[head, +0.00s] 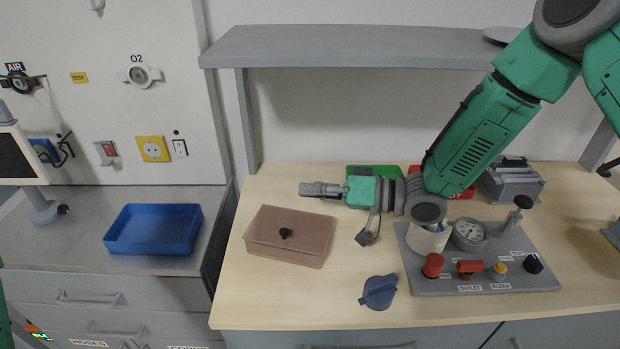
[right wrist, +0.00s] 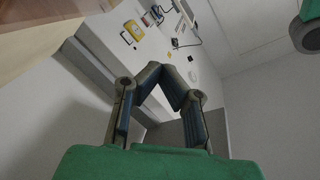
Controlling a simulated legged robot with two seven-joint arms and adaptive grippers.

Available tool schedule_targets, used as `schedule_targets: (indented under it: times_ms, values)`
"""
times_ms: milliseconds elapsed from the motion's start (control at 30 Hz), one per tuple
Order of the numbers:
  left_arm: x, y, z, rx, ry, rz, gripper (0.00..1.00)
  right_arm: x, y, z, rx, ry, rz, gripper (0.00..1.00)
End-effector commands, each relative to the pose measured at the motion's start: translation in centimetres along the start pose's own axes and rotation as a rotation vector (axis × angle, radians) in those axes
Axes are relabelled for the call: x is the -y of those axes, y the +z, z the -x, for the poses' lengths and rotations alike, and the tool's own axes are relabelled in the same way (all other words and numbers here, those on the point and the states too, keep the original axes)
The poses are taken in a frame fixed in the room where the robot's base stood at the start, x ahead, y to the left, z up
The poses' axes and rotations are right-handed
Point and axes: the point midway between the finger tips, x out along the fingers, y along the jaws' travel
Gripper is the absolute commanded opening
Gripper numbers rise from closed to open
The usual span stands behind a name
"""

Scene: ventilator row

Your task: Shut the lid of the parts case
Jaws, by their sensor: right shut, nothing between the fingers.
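The parts case (head: 268,252) is a pinkish-brown box on the wooden bench, left of centre. Its lid (head: 305,228) lies down over the box, with a dark knob (head: 285,233) on it. I cannot tell whether the lid is fully seated. My right gripper (head: 304,189) points left, above and behind the case's back edge, apart from the lid. It is shut and empty; its fingers also meet in the right wrist view (right wrist: 172,78). The case does not show clearly in the right wrist view. My left gripper is not in view.
A dark blue knob-like part (head: 378,292) lies in front right of the case. A valve panel (head: 490,265) stands to the right. A green tray (head: 372,171) and a red bin lie behind my arm. A blue tray (head: 153,229) sits on the left counter. A shelf (head: 350,47) spans above.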

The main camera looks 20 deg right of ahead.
Motion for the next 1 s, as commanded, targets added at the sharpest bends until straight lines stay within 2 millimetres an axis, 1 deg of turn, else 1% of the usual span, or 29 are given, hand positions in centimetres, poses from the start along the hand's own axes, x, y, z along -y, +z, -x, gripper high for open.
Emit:
schedule_targets:
  times_ms: [200, 400, 700, 1000]
  values:
    - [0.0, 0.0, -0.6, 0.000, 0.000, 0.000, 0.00, 0.7, 2.2, -0.6, 0.004, 0.033, 0.201, 0.00]
    - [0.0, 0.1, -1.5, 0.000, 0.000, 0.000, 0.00, 0.8, 4.1, -0.9, 0.006, 0.062, 0.381, 0.00]
    - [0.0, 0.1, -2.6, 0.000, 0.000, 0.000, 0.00, 0.5, 6.0, -1.1, 0.004, 0.094, 0.594, 0.00]
    - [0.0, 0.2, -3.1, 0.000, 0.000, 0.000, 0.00, 0.3, 6.8, -1.2, 0.001, 0.095, 0.595, 0.00]
